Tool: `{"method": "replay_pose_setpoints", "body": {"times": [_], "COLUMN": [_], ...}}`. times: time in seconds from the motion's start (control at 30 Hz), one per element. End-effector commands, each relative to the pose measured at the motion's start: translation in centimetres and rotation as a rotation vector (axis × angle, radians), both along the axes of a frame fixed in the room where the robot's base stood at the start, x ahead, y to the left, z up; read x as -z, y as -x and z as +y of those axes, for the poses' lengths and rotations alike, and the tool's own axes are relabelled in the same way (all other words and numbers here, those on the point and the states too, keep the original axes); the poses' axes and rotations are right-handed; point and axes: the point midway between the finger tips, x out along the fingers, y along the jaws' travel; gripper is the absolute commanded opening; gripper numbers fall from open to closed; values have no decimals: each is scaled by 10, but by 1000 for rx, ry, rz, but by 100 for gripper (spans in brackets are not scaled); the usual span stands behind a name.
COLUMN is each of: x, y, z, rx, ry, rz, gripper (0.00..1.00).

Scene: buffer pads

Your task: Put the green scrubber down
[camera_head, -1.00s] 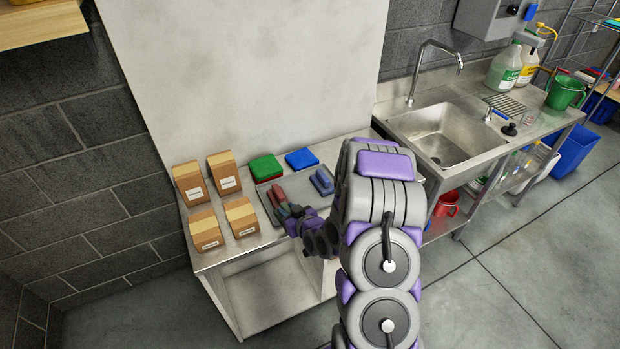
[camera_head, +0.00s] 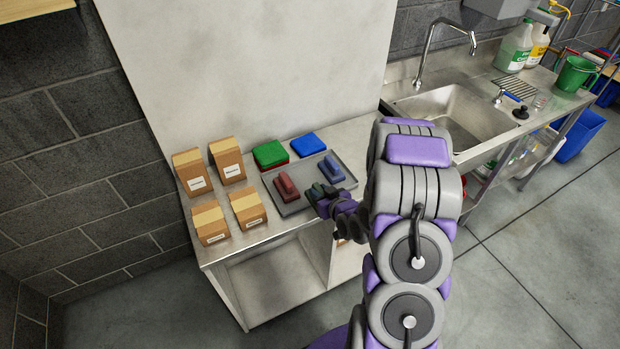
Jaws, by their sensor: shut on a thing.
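The green scrubber (camera_head: 318,190) is small and dark green in the camera_head view. My gripper (camera_head: 321,196) is shut on it at the front edge of the grey tray (camera_head: 299,165), partly covering it. I cannot tell whether the scrubber touches the tray. A red scrubber (camera_head: 286,186) sits on the left part of the tray. A blue scrubber (camera_head: 331,169) sits on its right part.
A green pad (camera_head: 270,154) on red and a blue pad (camera_head: 308,144) lie behind the tray. Several brown boxes, one a front box (camera_head: 248,208), stand to the left. A steel sink (camera_head: 455,112) is at right.

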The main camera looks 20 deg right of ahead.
Motion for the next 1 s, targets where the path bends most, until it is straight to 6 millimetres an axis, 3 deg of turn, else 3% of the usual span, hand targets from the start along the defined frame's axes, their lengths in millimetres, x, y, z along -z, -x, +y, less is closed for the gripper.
{"method": "replay_pose_setpoints", "body": {"times": [0.2, 0.73, 1.0], "x": [2, 8, 10], "y": [-7, -109, -135], "z": [-4, -23, -28], "rx": [7, 8, 10], "ry": [10, 7, 5], "rz": [-6, -10, -7], "gripper": [0, 0, 0]}}
